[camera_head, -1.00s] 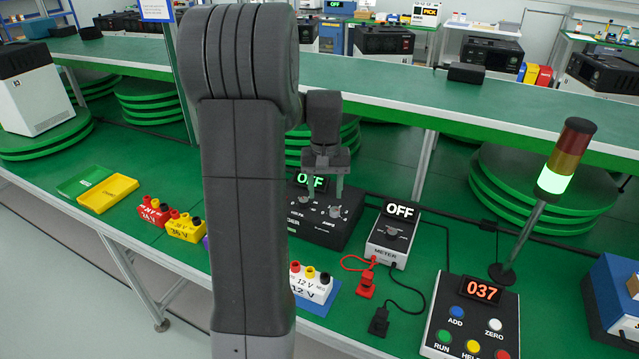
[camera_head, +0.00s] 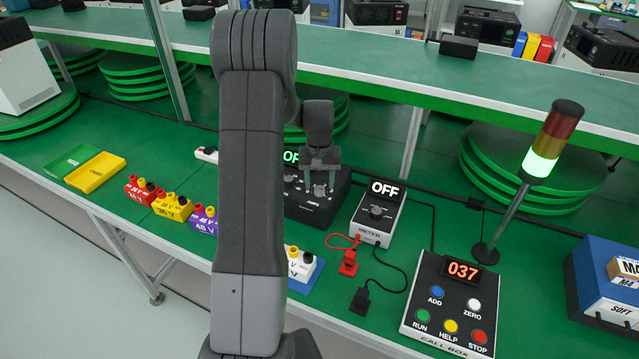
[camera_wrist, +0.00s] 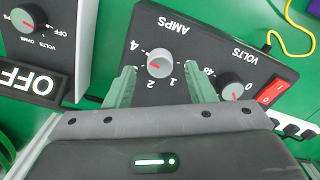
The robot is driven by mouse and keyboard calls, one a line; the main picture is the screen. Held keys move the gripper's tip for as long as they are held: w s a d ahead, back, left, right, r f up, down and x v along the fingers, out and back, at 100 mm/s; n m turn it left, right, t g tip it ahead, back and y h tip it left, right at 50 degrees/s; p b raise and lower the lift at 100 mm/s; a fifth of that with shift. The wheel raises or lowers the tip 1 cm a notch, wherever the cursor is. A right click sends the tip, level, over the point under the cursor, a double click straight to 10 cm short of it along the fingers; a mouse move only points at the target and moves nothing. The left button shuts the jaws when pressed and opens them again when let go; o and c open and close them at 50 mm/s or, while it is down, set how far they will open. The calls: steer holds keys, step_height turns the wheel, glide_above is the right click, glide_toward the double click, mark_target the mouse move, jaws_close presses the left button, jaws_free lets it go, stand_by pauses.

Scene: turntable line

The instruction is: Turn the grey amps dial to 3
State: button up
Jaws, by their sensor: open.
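The grey amps dial (camera_wrist: 160,64) is a round knob with a red mark on the black power-supply box, seen upside down in the wrist view. Its mark points roughly left. Scale figures 4, 2 and 1 show around it; I see no 3, and the left finger covers part of the scale. My gripper (camera_wrist: 159,72) is open, one finger on each side of the dial, with gaps visible. Whether the tips reach its height I cannot tell. In the head view my gripper (camera_head: 320,186) is over the black box (camera_head: 308,212), hiding part of its face and display.
The volts dial (camera_wrist: 232,88) and red switch (camera_wrist: 272,92) are close beside my right finger in the wrist view. The meter (camera_head: 378,214) reads OFF, right of the box. A call box (camera_head: 455,300) showing 037 and a signal lamp (camera_head: 548,145) stand farther right.

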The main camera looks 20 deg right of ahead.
steer(key=shift+f, duration=1)
steer(key=c, duration=1)
steer(key=n+b, duration=0.2)
steer(key=n, duration=0.2)
steer(key=shift+n, duration=0.4)
steer(key=n+b, duration=0.1)
steer(key=n, duration=0.3)
steer(key=shift+n+b, duration=0.35)
steer(key=shift+n, duration=0.05)
